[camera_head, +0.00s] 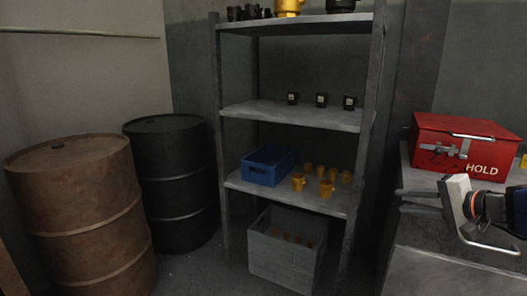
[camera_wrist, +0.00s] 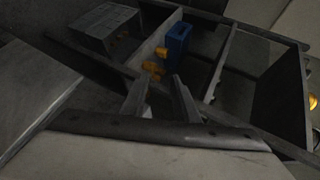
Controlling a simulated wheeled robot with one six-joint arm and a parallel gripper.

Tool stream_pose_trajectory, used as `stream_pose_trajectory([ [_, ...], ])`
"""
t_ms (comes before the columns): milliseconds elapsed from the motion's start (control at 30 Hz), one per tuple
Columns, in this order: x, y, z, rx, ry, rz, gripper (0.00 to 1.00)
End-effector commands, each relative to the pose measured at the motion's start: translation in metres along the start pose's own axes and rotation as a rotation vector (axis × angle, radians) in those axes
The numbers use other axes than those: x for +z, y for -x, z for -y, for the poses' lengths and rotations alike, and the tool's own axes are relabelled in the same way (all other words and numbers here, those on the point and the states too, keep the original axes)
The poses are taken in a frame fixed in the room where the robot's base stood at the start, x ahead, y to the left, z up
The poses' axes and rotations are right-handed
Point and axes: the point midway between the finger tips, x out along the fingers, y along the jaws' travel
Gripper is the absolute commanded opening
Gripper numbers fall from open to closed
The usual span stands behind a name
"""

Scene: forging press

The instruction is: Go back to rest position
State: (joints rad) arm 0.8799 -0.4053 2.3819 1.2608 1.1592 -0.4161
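My gripper (camera_head: 400,201) is at the right in the head view, in front of the grey cabinet and below the red HOLD box (camera_head: 466,146). Its fingers point left towards the shelf rack. In the wrist view my gripper (camera_wrist: 157,88) shows two fingers apart with nothing held between them. Part of my arm runs out of the right edge of the head view.
A metal shelf rack (camera_head: 290,115) stands mid-view with a blue bin (camera_head: 268,165), yellow parts (camera_head: 326,187) and small black parts (camera_head: 321,100). A grey crate (camera_head: 285,262) sits below. A brown barrel (camera_head: 80,215) and black barrel (camera_head: 172,185) stand left. The grey cabinet (camera_head: 450,270) is close right.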

Motion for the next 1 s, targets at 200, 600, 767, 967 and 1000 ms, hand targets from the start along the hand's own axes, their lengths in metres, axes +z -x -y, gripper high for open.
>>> stream_pose_trajectory([
  [200, 0.077, -0.018, -0.021, 0.164, 0.132, 0.159, 0.27],
  [600, 0.172, -0.007, -0.074, 0.441, 0.434, 0.343, 0.27],
  [767, 0.193, 0.006, -0.095, 0.534, 0.578, 0.382, 0.27],
  [967, 0.206, 0.022, -0.115, 0.629, 0.772, 0.402, 0.27],
  [1000, 0.207, 0.026, -0.119, 0.645, 0.81, 0.401, 0.27],
])
